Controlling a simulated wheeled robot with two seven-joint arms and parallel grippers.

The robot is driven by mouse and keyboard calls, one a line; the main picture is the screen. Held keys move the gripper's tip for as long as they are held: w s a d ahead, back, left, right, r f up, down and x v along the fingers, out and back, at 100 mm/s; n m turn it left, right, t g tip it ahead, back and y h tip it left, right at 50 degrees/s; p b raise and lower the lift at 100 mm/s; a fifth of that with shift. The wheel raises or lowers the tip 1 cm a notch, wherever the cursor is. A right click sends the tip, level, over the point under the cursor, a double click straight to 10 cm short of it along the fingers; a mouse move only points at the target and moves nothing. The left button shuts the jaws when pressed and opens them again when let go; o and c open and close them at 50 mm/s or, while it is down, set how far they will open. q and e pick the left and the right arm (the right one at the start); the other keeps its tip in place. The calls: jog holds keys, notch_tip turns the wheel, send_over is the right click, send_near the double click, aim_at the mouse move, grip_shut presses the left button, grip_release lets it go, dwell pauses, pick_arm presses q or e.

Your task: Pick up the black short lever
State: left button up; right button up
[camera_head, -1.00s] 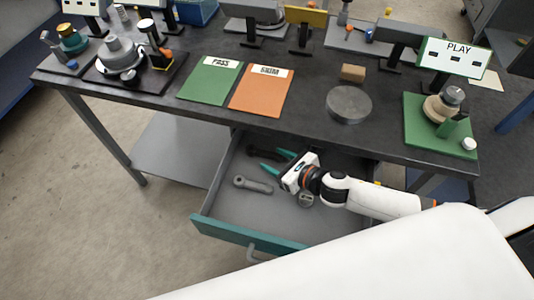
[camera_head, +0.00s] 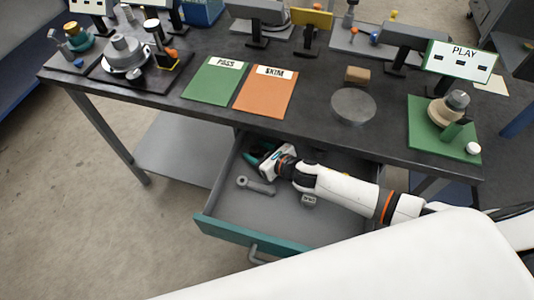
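The open drawer (camera_head: 232,215) under the workbench holds the levers. A black lever (camera_head: 258,150) lies at its back left, mostly hidden by my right gripper. My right gripper (camera_head: 257,153) reaches into the drawer from the right, its teal fingers apart around or just above the black lever; contact cannot be told. A grey lever (camera_head: 256,186) with a round ringed end lies in front of the gripper, clear of it. My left gripper is not in view.
A small grey metal part (camera_head: 309,199) lies in the drawer below my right arm. The workbench top (camera_head: 320,125) overhangs the drawer's back. On it are a green mat (camera_head: 213,85), an orange mat (camera_head: 264,95) and a grey disc (camera_head: 354,106). The drawer's front is clear.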

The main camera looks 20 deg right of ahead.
jog(key=c, duration=1)
